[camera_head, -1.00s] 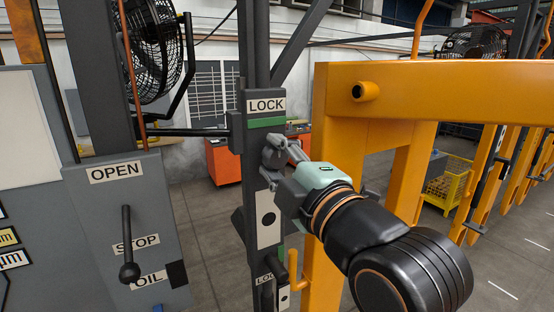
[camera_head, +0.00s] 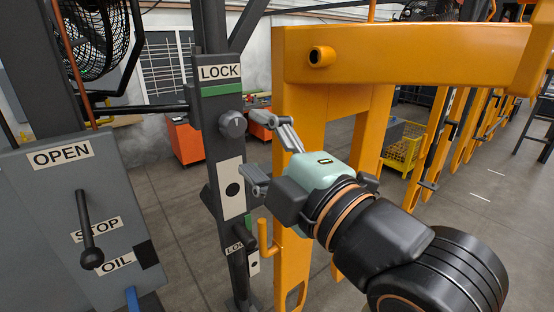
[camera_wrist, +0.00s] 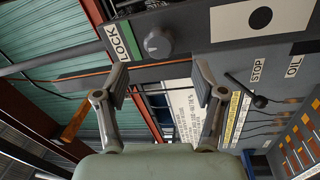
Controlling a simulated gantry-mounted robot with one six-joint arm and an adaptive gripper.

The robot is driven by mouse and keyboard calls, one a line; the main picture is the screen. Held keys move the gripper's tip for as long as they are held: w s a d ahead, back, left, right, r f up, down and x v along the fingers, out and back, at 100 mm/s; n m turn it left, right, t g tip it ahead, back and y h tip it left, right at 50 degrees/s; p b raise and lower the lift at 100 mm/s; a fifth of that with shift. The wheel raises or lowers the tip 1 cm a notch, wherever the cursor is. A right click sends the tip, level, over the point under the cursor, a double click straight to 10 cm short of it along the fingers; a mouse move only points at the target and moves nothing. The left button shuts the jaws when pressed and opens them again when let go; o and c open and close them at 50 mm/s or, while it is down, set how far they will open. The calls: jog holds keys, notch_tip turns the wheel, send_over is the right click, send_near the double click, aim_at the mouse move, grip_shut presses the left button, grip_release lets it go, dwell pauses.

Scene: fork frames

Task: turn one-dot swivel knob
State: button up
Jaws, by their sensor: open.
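The grey round swivel knob (camera_head: 233,124) sits on the dark post, below the LOCK label (camera_head: 219,72) and above a white plate with one black dot (camera_head: 232,189). It also shows in the wrist view (camera_wrist: 159,43), beyond the fingertips. My gripper (camera_head: 259,146) is open and empty, to the right of the post and apart from the knob. In the wrist view my two fingers (camera_wrist: 162,82) are spread wide, with the knob lying between their lines.
A yellow frame (camera_head: 400,60) stands close on the right, behind my gripper. A second lock unit (camera_head: 240,245) with a yellow hook (camera_head: 265,238) is lower on the post. A grey panel with a black lever (camera_head: 86,220) stands at the left.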

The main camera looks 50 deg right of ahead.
jog(key=v, duration=0.5)
jog(key=shift+s+a, duration=0.1)
dwell(0.3)
jog(key=w+a+f+m+g+y+p, duration=0.2)
jog(key=w+a+f+m+y+p, duration=0.15)
jog(key=w+a+f+m, duration=0.55)
jog(key=s+a+f+m+g+y+p, duration=0.2)
jog(key=a+f+m+g+p, duration=0.1)
jog(key=a+f, duration=1.3)
notch_tip(320, 180, down, 3)
jog(key=shift+s+a+r+g, duration=0.2)
jog(key=shift+a+g, duration=0.2)
